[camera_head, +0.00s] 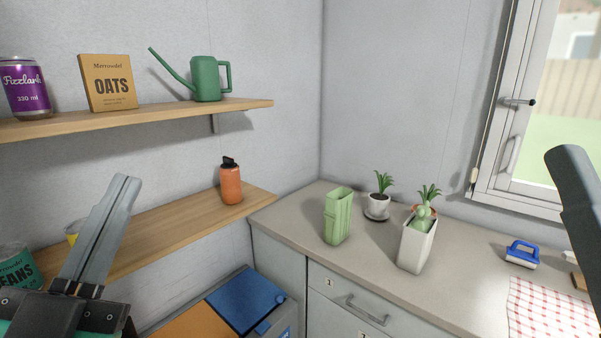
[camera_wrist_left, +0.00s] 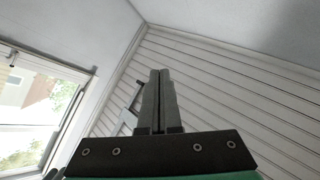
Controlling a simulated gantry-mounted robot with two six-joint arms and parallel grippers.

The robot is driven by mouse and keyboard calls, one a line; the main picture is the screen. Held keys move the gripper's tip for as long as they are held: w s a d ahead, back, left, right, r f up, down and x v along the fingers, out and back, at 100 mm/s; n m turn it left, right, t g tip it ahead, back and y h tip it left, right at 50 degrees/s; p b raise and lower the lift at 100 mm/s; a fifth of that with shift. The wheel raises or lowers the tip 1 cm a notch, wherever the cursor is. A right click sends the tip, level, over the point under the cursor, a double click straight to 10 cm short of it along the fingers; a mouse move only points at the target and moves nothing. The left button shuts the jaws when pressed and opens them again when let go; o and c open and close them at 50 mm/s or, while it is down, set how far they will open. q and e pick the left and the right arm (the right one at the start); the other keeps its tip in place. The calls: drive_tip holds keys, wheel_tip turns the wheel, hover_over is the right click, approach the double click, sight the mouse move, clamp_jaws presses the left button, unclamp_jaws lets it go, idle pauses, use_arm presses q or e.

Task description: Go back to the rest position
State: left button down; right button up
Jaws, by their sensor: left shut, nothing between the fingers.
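My left gripper (camera_head: 126,181) is raised in front of the shelves at the left of the head view. Its two fingers lie together, shut with nothing between them. In the left wrist view the shut fingers (camera_wrist_left: 160,74) point up toward the panelled wall and ceiling, touching nothing. A dark grey part of my right arm (camera_head: 575,185) enters at the right edge of the head view. It is cut off by the frame, so whether its gripper is open or shut does not show.
An upper shelf (camera_head: 160,115) holds a can, an oats box and a watering can. A lower shelf (camera_head: 165,227) holds an orange bottle. The counter (camera_head: 335,262) carries a green container, plants, a white container, a brush and a checked cloth. A window (camera_head: 530,150) is at right.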

use_arm(q)
drive_tip(key=s+r+n+t, duration=0.2)
drive_tip(key=s+r+n, duration=0.3)
drive_tip(key=s, duration=0.4)
wheel_tip(320, 180, up, 30)
drive_tip(key=w+p, duration=0.1)
drive_tip(key=p, duration=2.8)
drive_tip(key=shift+a+f+n, duration=0.2)
drive_tip(key=shift+f+n, duration=0.05)
drive_tip(key=shift+n, duration=0.15)
drive_tip(key=shift+w, duration=0.1)
